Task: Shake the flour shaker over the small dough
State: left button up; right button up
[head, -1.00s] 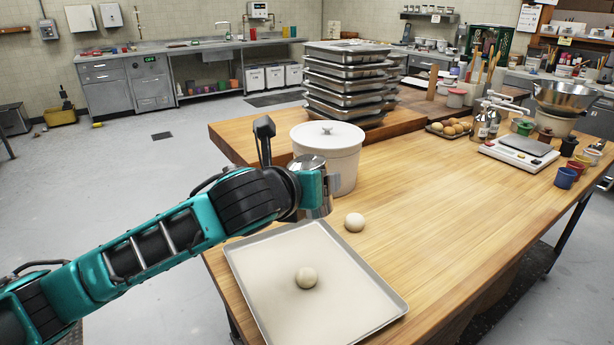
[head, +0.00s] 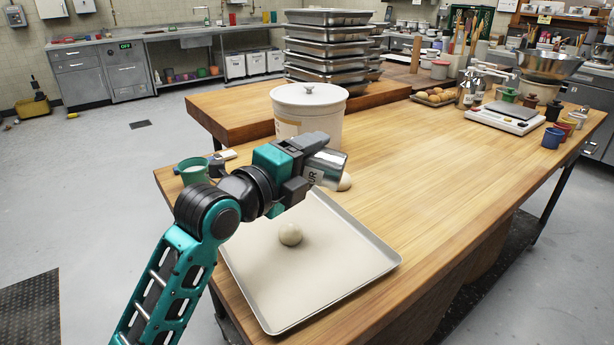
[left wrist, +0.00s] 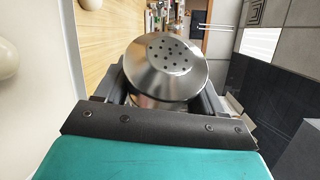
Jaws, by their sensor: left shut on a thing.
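My left gripper (head: 303,180) is shut on the flour shaker (head: 326,166), a steel can with a partly visible label. The shaker is tilted and held above the tray's far side. Its perforated top (left wrist: 170,62) shows in the left wrist view, between the fingers. One pale dough ball (head: 290,234) sits on the tray (head: 345,290), nearer me than the shaker; it also shows at the left wrist view's edge (left wrist: 6,56). A second dough ball (head: 345,182) is on the wooden table behind the shaker, partly hidden. I cannot tell which is smaller. My right gripper is not in view.
A white lidded bucket (head: 311,113) stands just behind the shaker. A green cup (head: 194,171) is left of my gripper. Stacked trays (head: 332,48) stand farther back. A scale (head: 505,117) and small pots are at the far right. The table's middle right is clear.

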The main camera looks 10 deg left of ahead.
pick_arm(q)
notch_tip(320, 180, down, 2)
jog(key=n+b, duration=0.2)
jog(key=shift+d+f+t+b, duration=0.1)
jog(key=shift+d+t+b, duration=0.05)
jog(key=shift+t+b, duration=0.25)
jog(key=f+n+b, duration=0.1)
jog(key=n+t+b, duration=0.1)
jog(key=n, duration=0.1)
jog(key=shift+a+f+h, duration=0.2)
jog(key=shift+f+h, duration=0.2)
jog(key=n+b, duration=0.1)
jog(key=f+n+t, duration=0.1)
jog(key=n, duration=0.1)
jog(key=shift+a+n+t+b, duration=0.15)
jog(key=shift+n+t+b, duration=0.15)
jog(key=shift+b, duration=0.1)
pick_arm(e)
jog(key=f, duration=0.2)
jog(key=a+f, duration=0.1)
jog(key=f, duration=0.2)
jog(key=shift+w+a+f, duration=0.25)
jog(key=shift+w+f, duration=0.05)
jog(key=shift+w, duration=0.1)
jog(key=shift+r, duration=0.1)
pick_arm(q)
jog(key=shift+d, duration=0.25)
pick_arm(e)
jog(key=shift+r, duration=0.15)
